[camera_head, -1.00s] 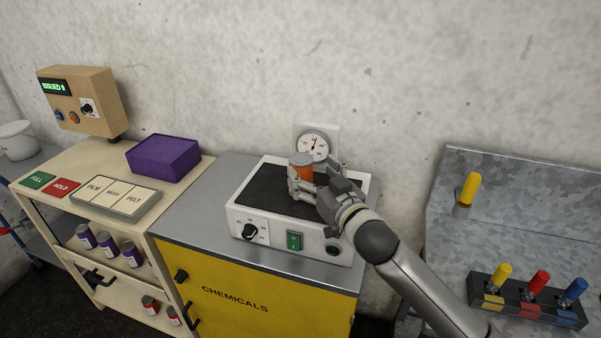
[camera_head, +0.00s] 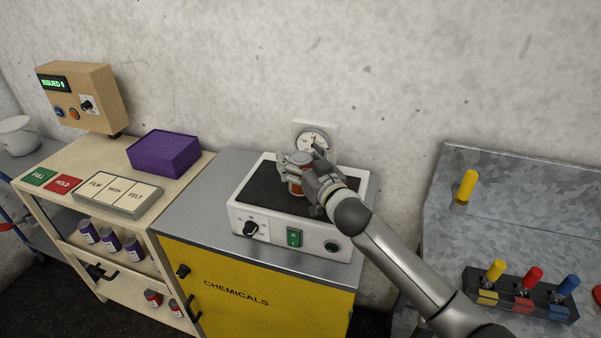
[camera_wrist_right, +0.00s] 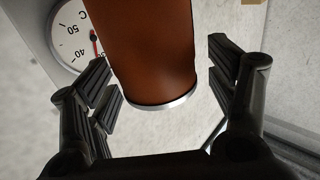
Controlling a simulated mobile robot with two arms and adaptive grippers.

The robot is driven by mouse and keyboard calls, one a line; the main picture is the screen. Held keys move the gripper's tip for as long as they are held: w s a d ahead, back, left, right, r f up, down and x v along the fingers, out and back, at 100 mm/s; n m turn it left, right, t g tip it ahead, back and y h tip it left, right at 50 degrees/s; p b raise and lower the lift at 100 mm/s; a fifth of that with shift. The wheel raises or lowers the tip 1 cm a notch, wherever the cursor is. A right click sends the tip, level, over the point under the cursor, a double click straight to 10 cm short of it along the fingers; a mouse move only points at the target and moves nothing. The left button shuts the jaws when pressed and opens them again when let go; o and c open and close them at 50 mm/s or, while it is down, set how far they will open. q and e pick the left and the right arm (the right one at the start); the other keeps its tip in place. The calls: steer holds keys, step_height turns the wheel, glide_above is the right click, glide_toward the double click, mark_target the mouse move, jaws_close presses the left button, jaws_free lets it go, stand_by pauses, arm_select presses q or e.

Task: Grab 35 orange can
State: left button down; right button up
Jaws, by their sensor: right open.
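The orange can (camera_head: 295,187) with a grey lid stands on the dark top of the white heater box (camera_head: 240,216). My right gripper (camera_head: 297,172) is at the can, with its fingers around it, and partly hides it. In the right wrist view the can (camera_wrist_right: 150,50) fills the top middle, between the spread fingers of my right gripper (camera_wrist_right: 165,88). Gaps show between the can and the fingers on both sides, so it is open. My left gripper is not in view.
A dial gauge (camera_head: 313,140) is on the wall behind the heater. A purple box (camera_head: 164,153) and a label tray (camera_head: 116,195) lie on the left shelf unit, with purple cans (camera_head: 110,240) below. A switch block (camera_head: 520,295) is at right.

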steer(key=c, duration=1.4)
steer(key=shift+r, duration=0.15)
